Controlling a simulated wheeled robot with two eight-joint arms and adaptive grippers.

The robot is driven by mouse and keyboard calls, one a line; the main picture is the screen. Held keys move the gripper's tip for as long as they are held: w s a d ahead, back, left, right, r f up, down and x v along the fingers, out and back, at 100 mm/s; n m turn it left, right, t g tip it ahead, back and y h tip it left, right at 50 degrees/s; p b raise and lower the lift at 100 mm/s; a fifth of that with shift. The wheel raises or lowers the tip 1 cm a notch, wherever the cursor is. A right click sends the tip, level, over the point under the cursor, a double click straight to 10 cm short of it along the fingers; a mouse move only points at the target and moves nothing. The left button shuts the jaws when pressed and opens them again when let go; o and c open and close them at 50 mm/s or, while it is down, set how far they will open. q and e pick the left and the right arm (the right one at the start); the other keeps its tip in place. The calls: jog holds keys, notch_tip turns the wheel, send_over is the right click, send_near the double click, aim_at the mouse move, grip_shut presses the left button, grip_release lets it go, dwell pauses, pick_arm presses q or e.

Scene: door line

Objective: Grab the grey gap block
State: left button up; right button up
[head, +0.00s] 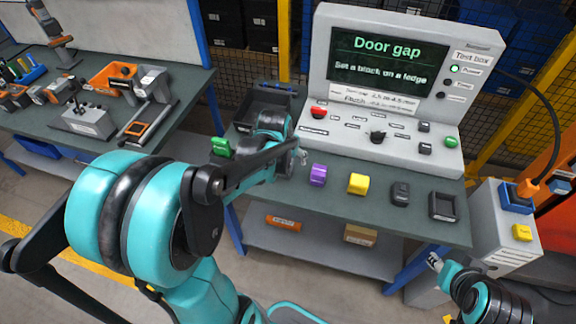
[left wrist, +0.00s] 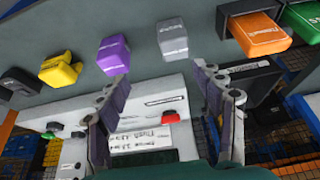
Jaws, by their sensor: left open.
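The grey gap block (left wrist: 172,38) lies on the dark green bench top in the left wrist view, beyond the fingertips and roughly between them. It is not clearly visible in the head view, where my left arm covers that area. My left gripper (left wrist: 163,80) is open and empty, its fingers apart from the block. A purple block (left wrist: 113,55) lies to the left of the grey one, and an orange block (left wrist: 258,33) to its right. My right gripper (head: 435,262) is low at the right, below the bench edge; its jaws are too small to judge.
A green block (head: 221,146) is at left. The Door gap test box (head: 395,85) stands behind. A second bench (head: 60,135) holds tools.

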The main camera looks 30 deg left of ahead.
aim_at(285, 164)
pick_arm(q)
jog(key=shift+n+g, duration=0.3)
jog(key=w+a+f, duration=0.2)
jog(key=a+f, duration=0.1)
jog(key=shift+a+f, duration=0.15)
jog(key=shift+a, duration=0.1)
jog(key=b+x, duration=0.1)
jog(key=x, duration=0.4)
jog(key=b+x, duration=0.1)
jog(key=x, duration=0.1)
jog(key=shift+s+d+f+b, duration=0.25)
jog(key=shift+f+b, duration=0.05)
jog(key=shift+f, duration=0.05)
jog(key=shift+w+f, duration=0.15)
jog(key=shift+f, duration=0.05)
jog(key=shift+r, duration=0.1)
jog(key=shift+c, duration=0.6)
jog(key=c, duration=1.3)
